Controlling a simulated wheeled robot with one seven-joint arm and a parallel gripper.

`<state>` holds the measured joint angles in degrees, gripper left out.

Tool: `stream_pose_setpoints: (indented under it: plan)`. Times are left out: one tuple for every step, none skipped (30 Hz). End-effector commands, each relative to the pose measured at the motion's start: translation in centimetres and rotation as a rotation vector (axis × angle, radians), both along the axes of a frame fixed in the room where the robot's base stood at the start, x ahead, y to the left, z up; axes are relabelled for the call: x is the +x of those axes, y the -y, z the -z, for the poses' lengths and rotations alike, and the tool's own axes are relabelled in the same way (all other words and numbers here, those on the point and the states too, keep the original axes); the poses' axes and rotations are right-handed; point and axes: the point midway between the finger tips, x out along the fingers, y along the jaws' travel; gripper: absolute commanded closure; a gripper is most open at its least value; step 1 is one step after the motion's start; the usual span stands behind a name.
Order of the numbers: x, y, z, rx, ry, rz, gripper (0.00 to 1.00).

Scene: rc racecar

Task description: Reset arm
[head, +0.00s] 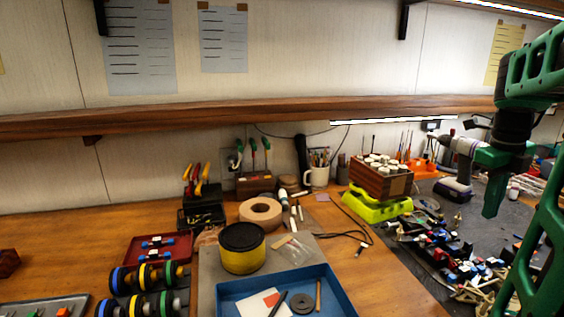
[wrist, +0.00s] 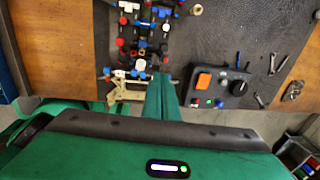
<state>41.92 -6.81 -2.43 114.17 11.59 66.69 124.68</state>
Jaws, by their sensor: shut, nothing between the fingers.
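My gripper (head: 492,208) hangs at the right of the head view, green, fingers pointing down, held above the dark work mat. In the wrist view its two green fingers (wrist: 162,98) lie side by side, shut and empty. Below and beyond them is a cluster of small red, blue, black and white parts (wrist: 140,38) on the mat. The cluster also shows in the head view (head: 468,262), partly hidden behind my arm. My green arm fills the right edge of the head view.
A black control box with an orange switch (wrist: 222,86) and loose tools (wrist: 278,62) lie on the mat. In the head view are a drill (head: 457,180), a wooden box of white-topped pieces (head: 378,178), a yellow-black tin (head: 242,248) and a blue tray (head: 330,295). A shelf (head: 230,116) runs above.

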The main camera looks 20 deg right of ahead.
Motion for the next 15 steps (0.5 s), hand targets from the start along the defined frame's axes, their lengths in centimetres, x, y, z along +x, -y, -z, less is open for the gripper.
stream_pose_setpoints:
  plan:
    - [0.0, -0.1, 0.0, 0.0, -0.001, -0.012, 1.0]
    - [-0.1, -0.3, 0.1, 0.001, -0.003, -0.028, 1.0]
    - [-0.1, -0.6, 0.2, 0.002, -0.007, -0.06, 1.0]
    - [-0.2, -1.0, 0.3, 0.003, -0.01, -0.093, 1.0]
    - [-0.3, -1.4, 0.4, 0.004, -0.015, -0.136, 1.0]
    - [-0.5, -2.0, 0.7, 0.005, -0.024, -0.205, 1.0]
    - [-0.6, -2.6, 0.9, 0.007, -0.03, -0.266, 1.0]
    - [-0.8, -3.2, 1.2, 0.01, -0.038, -0.333, 1.0]
    - [-1.1, -4.1, 1.5, 0.013, -0.048, -0.428, 1.0]
    - [-1.3, -4.7, 1.8, 0.017, -0.057, -0.503, 1.0]
    - [-1.6, -5.4, 2.1, 0.018, -0.064, -0.577, 1.0]
    - [-1.9, -6.2, 2.5, 0.021, -0.074, -0.675, 1.0]
    - [-2.2, -6.8, 2.8, 0.024, -0.081, -0.75, 1.0]
    - [-2.4, -7.4, 3.1, 0.026, -0.087, -0.825, 1.0]
    - [-2.8, -8.3, 3.5, 0.029, -0.096, -0.923, 1.0]
